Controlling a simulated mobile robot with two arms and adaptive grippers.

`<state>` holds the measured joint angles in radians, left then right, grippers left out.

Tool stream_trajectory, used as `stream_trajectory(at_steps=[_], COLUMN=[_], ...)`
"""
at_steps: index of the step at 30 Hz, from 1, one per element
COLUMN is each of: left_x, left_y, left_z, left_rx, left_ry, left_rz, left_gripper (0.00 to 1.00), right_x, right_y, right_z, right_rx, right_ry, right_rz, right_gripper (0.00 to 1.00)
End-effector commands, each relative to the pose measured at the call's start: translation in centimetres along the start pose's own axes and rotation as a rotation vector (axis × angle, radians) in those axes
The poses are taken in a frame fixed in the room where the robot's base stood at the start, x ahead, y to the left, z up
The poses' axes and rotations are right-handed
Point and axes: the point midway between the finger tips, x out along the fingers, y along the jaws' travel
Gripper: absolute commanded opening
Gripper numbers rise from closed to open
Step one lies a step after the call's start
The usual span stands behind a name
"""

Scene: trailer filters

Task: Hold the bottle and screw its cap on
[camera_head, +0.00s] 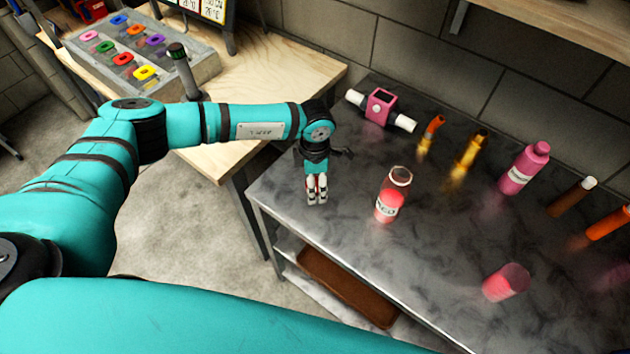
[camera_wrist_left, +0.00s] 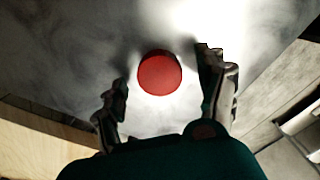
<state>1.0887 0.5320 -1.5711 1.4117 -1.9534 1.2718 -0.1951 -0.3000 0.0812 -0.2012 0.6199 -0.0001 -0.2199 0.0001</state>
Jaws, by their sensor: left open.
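A clear bottle (camera_head: 390,196) with red contents and a white label stands upright on the dark metal table (camera_head: 300,222). Its top looks open. My left gripper (camera_head: 317,190) is to the left of the bottle, pointing down, apart from it. In the left wrist view a round red cap (camera_wrist_left: 160,73) shows between my open left fingers, with grey table around it. I cannot tell whether a finger touches it. In the head view the cap is mostly hidden by the gripper; only some red shows there. My right gripper is out of view.
A pink holder with white ends (camera_head: 379,106), a pink bottle (camera_head: 524,167), several orange and brown tubes and a pink cup (camera_head: 506,282) stand on the table. A wooden bench (camera_head: 262,85) with a grey tray (camera_head: 142,62) is at left. The table front is mostly clear.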

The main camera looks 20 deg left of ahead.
Motion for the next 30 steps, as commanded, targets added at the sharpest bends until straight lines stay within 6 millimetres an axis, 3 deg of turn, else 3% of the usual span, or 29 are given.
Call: stream_trajectory(at_steps=[10, 20, 30], left_x=[0.14, 0.12, 0.00], left_y=[0.01, 0.02, 0.05], left_z=[0.05, 0.04, 0.05], left_rx=[0.001, 0.000, 0.000], left_ry=[-0.001, -0.001, -0.001], left_rz=[0.001, 0.001, 0.001], left_gripper=[0.73, 0.32, 0.32], right_x=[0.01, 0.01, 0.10], right_y=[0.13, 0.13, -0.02], right_z=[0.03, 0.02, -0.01], right_rx=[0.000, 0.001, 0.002], right_ry=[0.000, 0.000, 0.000], right_rz=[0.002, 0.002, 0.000], right_gripper=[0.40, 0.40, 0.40])
